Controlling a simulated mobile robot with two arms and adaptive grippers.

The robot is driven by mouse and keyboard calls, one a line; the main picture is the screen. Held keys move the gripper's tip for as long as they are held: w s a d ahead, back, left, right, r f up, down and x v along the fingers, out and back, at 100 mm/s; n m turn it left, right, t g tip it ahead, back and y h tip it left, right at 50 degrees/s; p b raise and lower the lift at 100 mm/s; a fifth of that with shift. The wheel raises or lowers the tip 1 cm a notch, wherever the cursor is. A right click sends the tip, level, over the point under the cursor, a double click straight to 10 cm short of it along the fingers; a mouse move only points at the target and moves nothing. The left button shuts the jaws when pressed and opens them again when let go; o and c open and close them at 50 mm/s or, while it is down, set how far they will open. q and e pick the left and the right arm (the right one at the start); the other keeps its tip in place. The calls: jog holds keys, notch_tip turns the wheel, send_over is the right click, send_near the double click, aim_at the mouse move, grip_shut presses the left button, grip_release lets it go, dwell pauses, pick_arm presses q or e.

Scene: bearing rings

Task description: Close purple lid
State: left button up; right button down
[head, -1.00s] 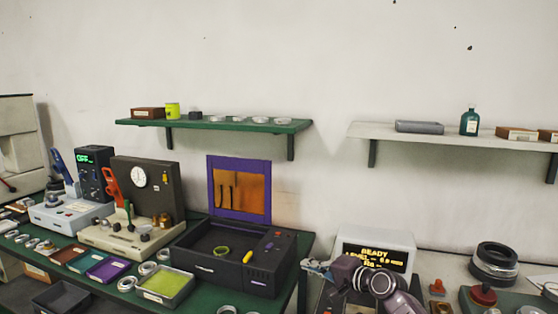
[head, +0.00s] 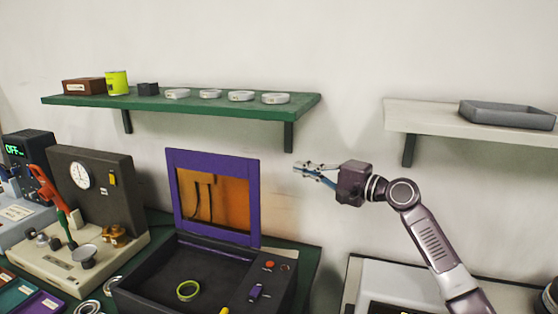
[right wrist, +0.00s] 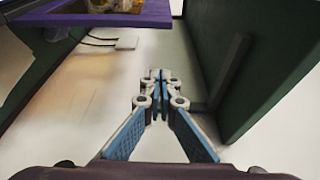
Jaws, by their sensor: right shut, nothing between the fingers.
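The purple lid (head: 255,200) is a purple frame around an orange, see-through panel. It stands upright, open, at the back of a black box (head: 150,289). In the right wrist view the lid's purple edge (right wrist: 150,19) crosses the upper left. My right gripper (head: 300,170) is shut and empty, to the right of the lid's upper right corner and apart from it. In the right wrist view its fingers (right wrist: 158,80) meet. My left gripper is not in view.
A green ring (head: 188,291) lies inside the box. A green shelf (head: 210,106) with several small items hangs above the lid. A grey-white shelf (head: 430,119) holds a grey tray (head: 507,114) at right. A dial-gauge device (head: 95,185) stands left of the box.

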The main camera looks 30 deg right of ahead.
jog(key=p+x, duration=0.4)
jog(key=x, duration=0.6)
pick_arm(q)
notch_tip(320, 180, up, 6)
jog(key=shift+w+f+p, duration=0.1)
jog(key=shift+p, duration=0.8)
pick_arm(e)
jog(key=s+a, duration=0.3)
jog(key=shift+s+a+r, duration=0.15)
jog(key=shift+r, duration=0.05)
